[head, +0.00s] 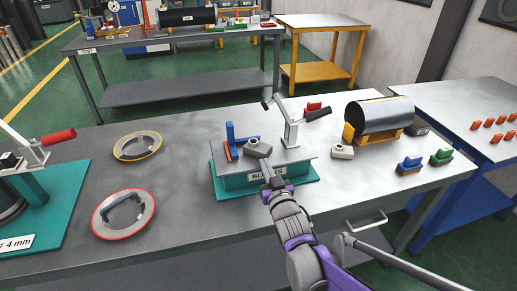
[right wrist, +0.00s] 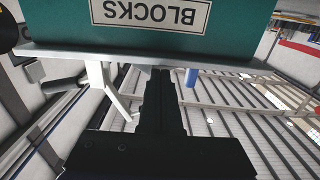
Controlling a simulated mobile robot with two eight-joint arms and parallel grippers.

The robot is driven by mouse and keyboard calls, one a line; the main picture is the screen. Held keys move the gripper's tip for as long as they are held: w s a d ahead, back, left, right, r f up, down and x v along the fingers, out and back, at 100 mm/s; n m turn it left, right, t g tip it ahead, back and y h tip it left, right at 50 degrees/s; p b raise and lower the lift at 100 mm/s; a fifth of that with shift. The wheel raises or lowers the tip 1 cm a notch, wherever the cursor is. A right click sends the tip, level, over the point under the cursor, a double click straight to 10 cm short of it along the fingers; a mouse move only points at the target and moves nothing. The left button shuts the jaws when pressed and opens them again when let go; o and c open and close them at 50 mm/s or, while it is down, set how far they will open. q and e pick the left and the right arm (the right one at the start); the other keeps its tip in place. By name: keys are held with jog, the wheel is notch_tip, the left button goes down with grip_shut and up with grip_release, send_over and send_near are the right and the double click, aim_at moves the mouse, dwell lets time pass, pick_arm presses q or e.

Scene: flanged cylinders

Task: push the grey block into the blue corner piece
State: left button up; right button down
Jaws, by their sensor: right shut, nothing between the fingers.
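The blue corner piece (head: 232,140) stands upright on the left of the grey plate of the BLOCKS fixture (head: 290,155), with an orange strip at its foot. The grey block (head: 257,150) lies on the plate to its right, with a gap between them. My right gripper (head: 266,168) is shut and empty at the plate's front edge, just in front of the block; whether it touches the block I cannot tell. My left gripper is not in view.
A toggle clamp (head: 291,125) with dark handles stands at the plate's back right. A small grey piece (head: 252,140) lies behind the block. Two ringed flanges (head: 124,213) lie left.

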jog(key=shift+x, duration=0.8)
dwell(1.4)
jog(key=shift+s+r, duration=0.1)
jog(key=shift+s+d, duration=0.1)
jog(key=shift+s, duration=0.3)
jog(key=v, duration=0.4)
jog(key=shift+d, duration=0.1)
